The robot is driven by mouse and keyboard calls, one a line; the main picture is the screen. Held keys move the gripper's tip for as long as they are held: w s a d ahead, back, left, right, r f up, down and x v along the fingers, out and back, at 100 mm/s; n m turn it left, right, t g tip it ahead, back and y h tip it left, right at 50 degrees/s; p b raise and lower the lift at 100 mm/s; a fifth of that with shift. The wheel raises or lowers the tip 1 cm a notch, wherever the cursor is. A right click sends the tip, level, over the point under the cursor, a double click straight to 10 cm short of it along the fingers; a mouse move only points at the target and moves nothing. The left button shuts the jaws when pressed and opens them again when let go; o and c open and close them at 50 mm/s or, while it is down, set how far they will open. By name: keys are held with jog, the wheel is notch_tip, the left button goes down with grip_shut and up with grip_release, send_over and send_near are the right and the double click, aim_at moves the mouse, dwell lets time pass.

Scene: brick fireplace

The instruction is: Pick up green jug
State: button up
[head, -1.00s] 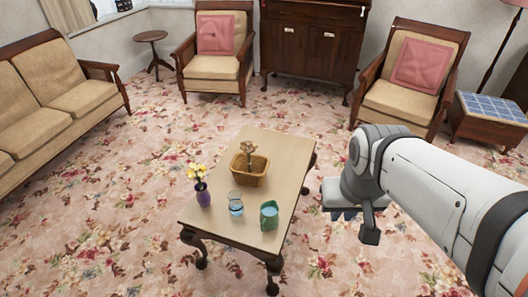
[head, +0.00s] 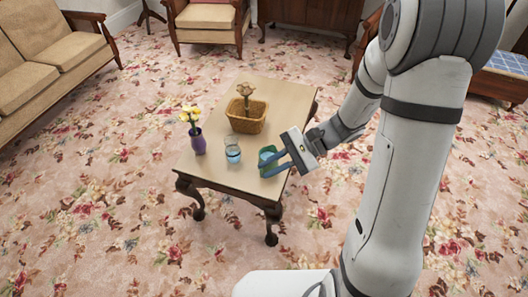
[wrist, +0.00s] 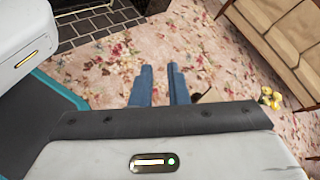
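The green jug (head: 266,153) stands at the near right corner of the low wooden table (head: 205,175) in the head view. My gripper (head: 264,167) is at that corner, with its two blue-grey fingers apart, pointing left across the jug and covering part of it. I cannot tell whether the fingers are around the jug, above it or touching it. In the wrist view my gripper's fingers (wrist: 159,70) show a gap with only carpet visible through it. The jug is not seen there.
A glass with blue liquid (head: 233,154) stands left of the jug. A purple vase with yellow flowers (head: 198,142) is further left, and a wicker basket (head: 246,121) is behind. The sofa (head: 45,65) and armchair (head: 208,22) stand away from the table, with open carpet around it.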

jog(key=w+a+f+m+t+y+b, duration=0.1)
jog(key=w+f+m+t+y+b, duration=0.15)
jog(key=w+f+m, duration=0.35)
jog(key=m+t+b, duration=0.5)
jog(key=m+t, duration=0.5)
jog(key=t, duration=0.2)
send_near(261, 173)
jog(key=shift+w+a+f, duration=0.4)
jog(key=shift+w+a, duration=0.1)
jog(key=shift+w, duration=0.1)
jog(key=shift+w+a+f, duration=0.4)
jog(key=shift+w+a, duration=0.15)
jog(key=shift+w, duration=0.1)
jog(key=b+x, duration=0.1)
jog(key=x, duration=0.6)
jog(key=shift+a, duration=0.25)
jog(key=shift+w, duration=0.1)
jog(key=shift+c, duration=0.4)
grip_shut()
